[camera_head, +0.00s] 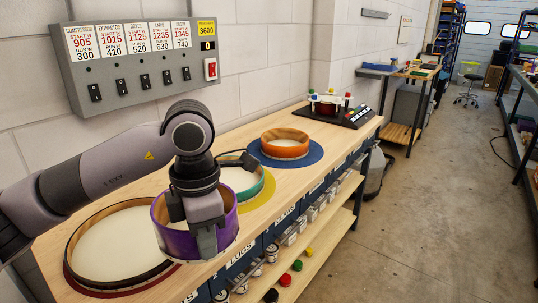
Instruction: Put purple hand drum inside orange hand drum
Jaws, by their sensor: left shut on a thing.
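The purple hand drum (177,238) is in my left gripper (207,240), which is shut on its near rim. The drum is at the front edge of the wooden bench, and it looks held above the bench top. The orange hand drum (286,147) sits farther back on a round blue mat (318,152), with its open side up and a pale skin showing inside. My left gripper is nearer and to the left of it, apart from it. My right gripper is not in view.
A green drum (268,187) on a yellow mat (262,199) stands between the two. A large dark-rimmed drum (112,243) lies at left on a red mat. A black device (346,117) with coloured knobs stands at the bench's far end. A switch panel (138,62) hangs on the wall.

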